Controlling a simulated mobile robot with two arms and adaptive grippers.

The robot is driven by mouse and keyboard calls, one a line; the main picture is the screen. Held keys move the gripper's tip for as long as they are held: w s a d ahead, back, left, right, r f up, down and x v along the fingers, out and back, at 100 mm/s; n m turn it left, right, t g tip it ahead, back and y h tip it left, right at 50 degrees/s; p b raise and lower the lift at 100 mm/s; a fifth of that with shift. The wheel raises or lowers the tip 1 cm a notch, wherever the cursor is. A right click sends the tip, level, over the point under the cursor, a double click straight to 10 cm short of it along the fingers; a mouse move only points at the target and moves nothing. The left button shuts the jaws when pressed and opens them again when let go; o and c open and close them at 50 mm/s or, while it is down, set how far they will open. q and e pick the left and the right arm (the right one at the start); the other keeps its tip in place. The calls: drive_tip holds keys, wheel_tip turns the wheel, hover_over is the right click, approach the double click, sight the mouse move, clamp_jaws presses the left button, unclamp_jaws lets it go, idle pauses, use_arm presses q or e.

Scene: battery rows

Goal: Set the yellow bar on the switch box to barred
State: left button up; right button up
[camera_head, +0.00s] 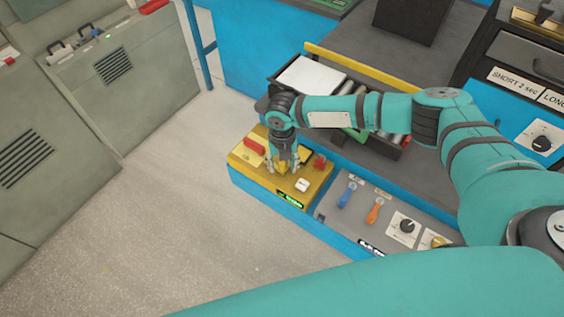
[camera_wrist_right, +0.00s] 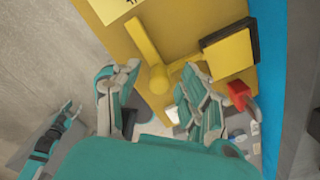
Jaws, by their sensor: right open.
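The yellow switch box (camera_head: 243,156) stands at the front left of the bench. In the right wrist view, its yellow bar (camera_wrist_right: 145,42) runs from a round yellow hub (camera_wrist_right: 158,78) towards a pale label (camera_wrist_right: 112,8) with dark print, only partly in frame. My right gripper (camera_head: 284,167) points down over the box and hides the bar in the head view. In the wrist view the right gripper (camera_wrist_right: 152,95) is open, its fingers apart on either side of the hub's lower area; contact cannot be told. A teal and black part, seemingly my left arm, shows at lower left; its jaws are unclear.
The box also carries a red handle (camera_head: 254,145), a red knob (camera_head: 320,162), a white switch (camera_head: 302,185) and a yellow block (camera_wrist_right: 229,54). A grey panel with blue (camera_head: 348,194) and orange (camera_head: 375,211) levers lies to the right.

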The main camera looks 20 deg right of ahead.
drive_tip(key=shift+c, duration=0.4)
clamp_jaws()
drive_tip(key=w+a+b, duration=0.1)
drive_tip(key=w, duration=0.1)
drive_tip(key=w+a+b, duration=0.2)
drive_tip(key=shift+a+f, duration=0.1)
drive_tip(key=shift+f, duration=0.05)
drive_tip(key=shift+w+a, duration=0.1)
drive_tip(key=shift+w, duration=0.1)
drive_tip(key=shift+r, duration=0.3)
drive_tip(key=shift+c, duration=1.2)
unclamp_jaws()
drive_tip(key=o, duration=0.3)
drive_tip(key=shift+f, duration=0.1)
